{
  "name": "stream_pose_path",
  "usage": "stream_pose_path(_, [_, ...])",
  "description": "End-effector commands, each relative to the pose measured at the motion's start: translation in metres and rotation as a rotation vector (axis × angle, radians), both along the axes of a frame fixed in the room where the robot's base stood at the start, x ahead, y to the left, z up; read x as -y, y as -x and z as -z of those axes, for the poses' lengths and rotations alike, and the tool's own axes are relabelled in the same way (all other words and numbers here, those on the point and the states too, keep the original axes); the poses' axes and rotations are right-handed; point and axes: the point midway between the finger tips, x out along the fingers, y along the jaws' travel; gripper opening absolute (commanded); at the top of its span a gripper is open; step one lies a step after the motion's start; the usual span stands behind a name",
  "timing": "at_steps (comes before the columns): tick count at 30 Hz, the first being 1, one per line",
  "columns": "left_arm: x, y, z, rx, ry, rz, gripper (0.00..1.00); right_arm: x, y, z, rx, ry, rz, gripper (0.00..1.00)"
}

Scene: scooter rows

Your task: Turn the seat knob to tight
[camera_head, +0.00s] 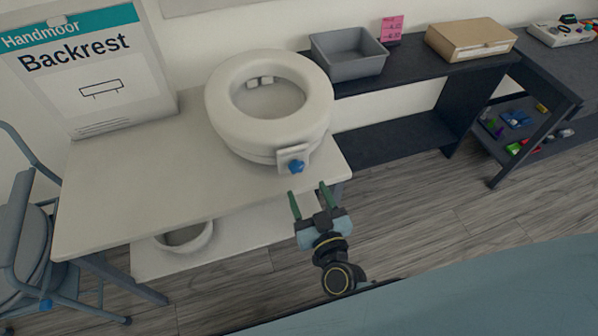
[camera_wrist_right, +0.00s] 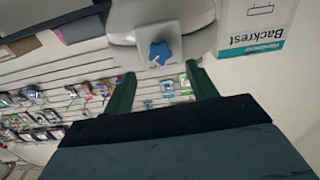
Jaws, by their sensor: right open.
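The seat knob is a small blue star-shaped knob (camera_head: 296,167) on a white bracket at the front of a raised white toilet seat (camera_head: 225,108). The seat sits on a white table. The knob also shows in the right wrist view (camera_wrist_right: 160,53), just beyond and between the fingertips. My right gripper (camera_head: 309,189) is open and empty, a little short of the knob and apart from it. Its green fingers also show in the right wrist view (camera_wrist_right: 162,78). Whether the knob is tight or loose cannot be told. My left gripper is not in view.
The white table (camera_head: 125,195) has a Backrest box (camera_head: 95,65) at the back left. A grey bin (camera_head: 348,55) and a cardboard box (camera_head: 470,40) stand on a dark shelf at right. A grey commode chair (camera_head: 35,240) is at left. The table's front left is clear.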

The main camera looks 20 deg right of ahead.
Motion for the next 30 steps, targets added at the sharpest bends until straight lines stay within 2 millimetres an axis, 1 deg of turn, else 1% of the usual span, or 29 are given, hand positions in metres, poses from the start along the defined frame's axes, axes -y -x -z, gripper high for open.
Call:
stream_pose_path(1, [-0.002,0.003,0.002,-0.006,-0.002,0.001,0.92,-0.001,-0.013,0.0,0.003,0.0,0.0,0.57])
stream_pose_path(3, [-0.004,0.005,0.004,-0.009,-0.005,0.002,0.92,-0.001,-0.027,0.0,0.002,-0.001,0.001,0.57])
stream_pose_path(9, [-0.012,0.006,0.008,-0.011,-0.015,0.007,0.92,-0.002,-0.058,0.001,0.001,0.001,0.0,0.57])
stream_pose_path(12, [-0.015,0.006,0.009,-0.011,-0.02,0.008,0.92,-0.002,-0.066,0.001,0.0,0.0,0.0,0.57])
stream_pose_path(15, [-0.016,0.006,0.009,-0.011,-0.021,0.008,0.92,-0.002,-0.071,0.001,-0.002,0.0,-0.001,0.57])
stream_pose_path(23, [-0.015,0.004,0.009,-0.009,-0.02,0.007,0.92,-0.002,-0.072,0.001,-0.002,0.0,-0.001,0.57])
stream_pose_path(26, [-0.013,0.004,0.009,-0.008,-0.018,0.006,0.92,-0.002,-0.072,0.001,-0.002,0.0,-0.001,0.47])
stream_pose_path(30, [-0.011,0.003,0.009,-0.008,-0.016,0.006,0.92,-0.002,-0.072,0.001,-0.002,0.0,-0.001,0.29])
